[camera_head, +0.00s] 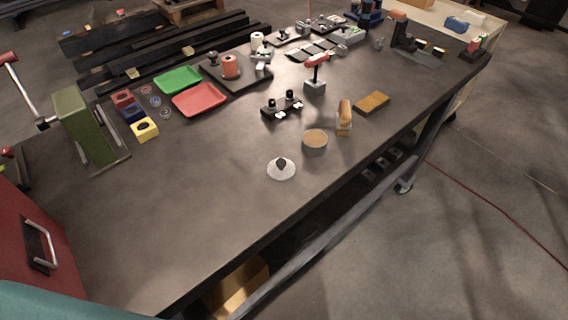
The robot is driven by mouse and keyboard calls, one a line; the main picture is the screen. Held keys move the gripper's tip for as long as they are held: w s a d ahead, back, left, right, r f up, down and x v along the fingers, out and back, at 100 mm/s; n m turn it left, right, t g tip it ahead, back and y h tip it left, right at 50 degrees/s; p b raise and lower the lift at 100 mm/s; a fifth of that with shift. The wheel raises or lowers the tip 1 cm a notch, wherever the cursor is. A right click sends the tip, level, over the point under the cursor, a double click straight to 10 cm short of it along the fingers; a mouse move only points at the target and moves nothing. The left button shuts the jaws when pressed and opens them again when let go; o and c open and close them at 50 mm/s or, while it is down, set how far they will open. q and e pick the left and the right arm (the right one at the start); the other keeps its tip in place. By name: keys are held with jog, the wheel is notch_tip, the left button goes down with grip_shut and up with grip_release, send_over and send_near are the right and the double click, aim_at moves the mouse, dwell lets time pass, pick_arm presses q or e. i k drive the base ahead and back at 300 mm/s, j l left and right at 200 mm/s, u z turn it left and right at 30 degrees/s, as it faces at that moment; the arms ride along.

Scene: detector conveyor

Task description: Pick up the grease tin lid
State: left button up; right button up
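The grease tin lid (288,172) is a light, round disc with a dark knob on top. It lies flat on the dark workbench near its front edge. The grease tin (315,147), a short grey cylinder filled with tan grease, stands open just behind and to the right of the lid, apart from it. Neither of my grippers shows in the head view.
A brush-like block (344,122) and a yellow-brown sponge-like pad (371,102) lie right of the tin. A black fixture (282,106) stands behind. Red (200,100) and green (178,79) trays lie farther left. The bench's left front (190,210) is clear.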

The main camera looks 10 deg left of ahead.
aim_at(279, 169)
jog(key=l+u, duration=0.7)
jog(key=k+l+u, duration=0.1)
jog(key=l+u, duration=0.2)
jog(key=l, duration=0.2)
